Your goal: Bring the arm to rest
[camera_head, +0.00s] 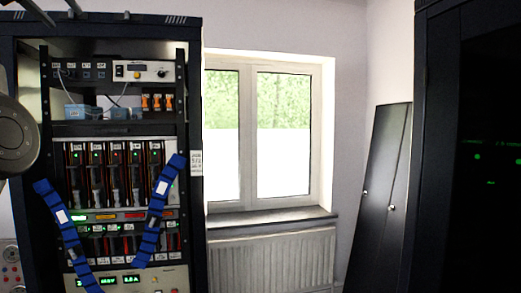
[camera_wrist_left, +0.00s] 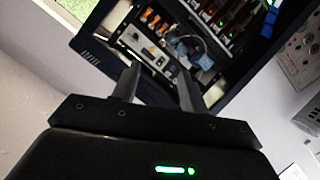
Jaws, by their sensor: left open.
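My left gripper (camera_wrist_left: 157,84) is open and empty in the left wrist view, its two dark fingers apart. In the head view, dark finger parts of the left gripper (camera_head: 64,15) show at the top left corner, in front of the top of the equipment rack (camera_head: 194,120). In the wrist view the rack (camera_wrist_left: 93,60) appears tilted beyond the fingers. A rounded grey part of my left arm (camera_head: 14,138) shows at the left edge. My right gripper is in neither view.
The rack holds several modules with lit indicators, and blue straps (camera_head: 163,205) hang across its front. A window (camera_head: 255,135) stands above a radiator (camera_head: 280,262). A dark panel (camera_head: 380,195) leans against the wall. A black cabinet (camera_head: 465,220) fills the right side.

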